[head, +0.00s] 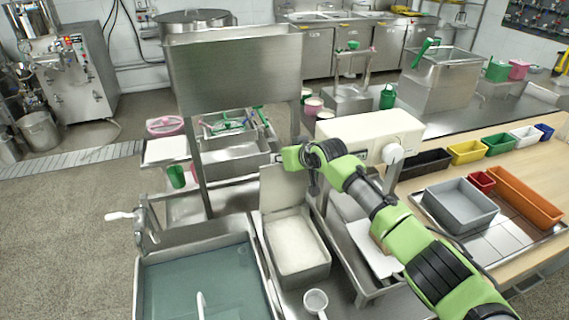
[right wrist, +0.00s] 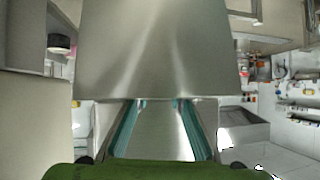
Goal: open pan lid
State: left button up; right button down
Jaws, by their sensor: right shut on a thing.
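A rectangular steel pan (head: 322,262) with white contents stands open at the lower middle of the head view. Its flat metal lid (head: 284,188) is raised nearly upright at the pan's far edge. My right gripper (head: 313,182) is at the lid's upper right side and shut on it; the arm partly hides the contact. In the right wrist view a broad steel plate (right wrist: 155,50), which looks like the lid, fills the upper middle, ahead of the teal-edged gripper fingers (right wrist: 160,130). My left gripper is in neither view.
A basin of bluish liquid (head: 205,285) lies left of the pan. A small white scoop (head: 316,302) lies in front. A cream box-shaped device (head: 370,132) with a knob stands behind my right arm. A tall steel hopper (head: 235,75) rises at the back. A grey bin (head: 460,205) sits right.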

jog(key=shift+a+f+g, duration=0.1)
jog(key=shift+f+g, duration=0.4)
jog(key=shift+f, duration=0.55)
jog(key=shift+w, duration=0.1)
jog(key=c, duration=1.8)
grip_release()
jog(key=shift+w+r+v, duration=0.15)
jog(key=shift+r+v, duration=0.05)
jog(key=shift+v, duration=2)
jog(key=shift+w+r+v, duration=0.1)
jog(key=shift+r+v, duration=0.05)
jog(key=shift+v, duration=2)
jog(key=shift+w+r+v, duration=0.15)
jog(key=shift+r+v, duration=0.05)
jog(key=shift+v, duration=2)
jog(key=shift+a, duration=0.15)
